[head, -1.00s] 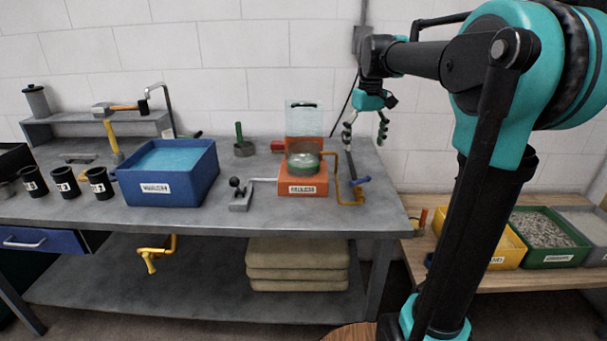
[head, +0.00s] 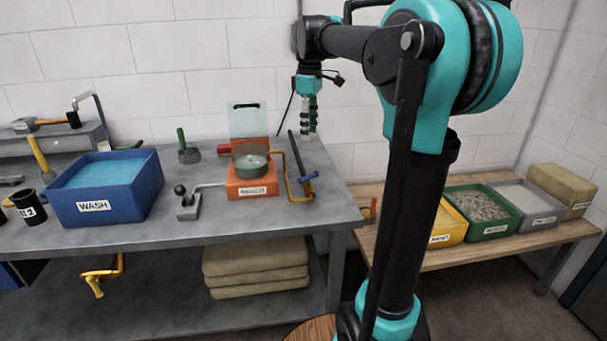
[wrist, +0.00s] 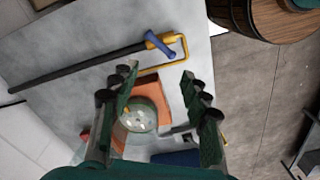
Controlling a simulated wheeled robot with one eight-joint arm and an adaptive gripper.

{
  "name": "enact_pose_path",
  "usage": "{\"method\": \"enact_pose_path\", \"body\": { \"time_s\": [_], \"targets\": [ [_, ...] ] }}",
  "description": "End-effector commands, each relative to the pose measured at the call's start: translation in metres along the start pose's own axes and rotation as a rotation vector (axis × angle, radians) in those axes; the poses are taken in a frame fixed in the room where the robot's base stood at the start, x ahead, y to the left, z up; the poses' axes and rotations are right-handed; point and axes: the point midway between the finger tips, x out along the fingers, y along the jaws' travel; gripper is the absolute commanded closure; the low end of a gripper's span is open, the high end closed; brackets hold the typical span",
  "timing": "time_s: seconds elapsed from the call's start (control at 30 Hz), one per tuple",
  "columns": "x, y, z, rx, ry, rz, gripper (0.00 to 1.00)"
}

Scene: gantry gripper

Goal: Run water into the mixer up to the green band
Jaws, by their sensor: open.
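The mixer is a clear bowl (head: 250,158) with a green band on an orange base (head: 251,186); the bowl (wrist: 141,115) also shows in the wrist view. I cannot tell its water level. A yellow pipe (head: 283,170) beside it carries a blue tap handle (head: 308,177), which also shows in the wrist view (wrist: 159,44). A long dark rod (wrist: 75,68) meets the pipe near the handle. My gripper (head: 309,134) hangs fingers-down above the bench, right of the mixer. Its green-padded fingers (wrist: 158,72) are apart and empty.
A lever with a black knob (head: 186,202) stands left of the mixer. A blue WASH tub (head: 95,206) and a black cup (head: 27,206) are further left. A clear panel (head: 246,118) stands behind the bowl. Bins (head: 487,229) sit on a wooden table at right.

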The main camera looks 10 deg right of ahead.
Motion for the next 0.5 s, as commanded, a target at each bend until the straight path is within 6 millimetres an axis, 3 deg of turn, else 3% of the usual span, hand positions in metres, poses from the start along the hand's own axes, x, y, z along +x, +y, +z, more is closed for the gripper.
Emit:
{"method": "enact_pose_path", "body": {
  "time_s": [0.2,0.37,0.5],
  "targets": [
    [-0.017,0.0,0.001,-0.352,0.0,0.0,0.54],
    [-0.02,-0.001,0.001,-0.456,0.0,0.0,0.54],
    [-0.011,0.0,0.001,-0.469,0.0,0.0,0.54]
  ]
}}
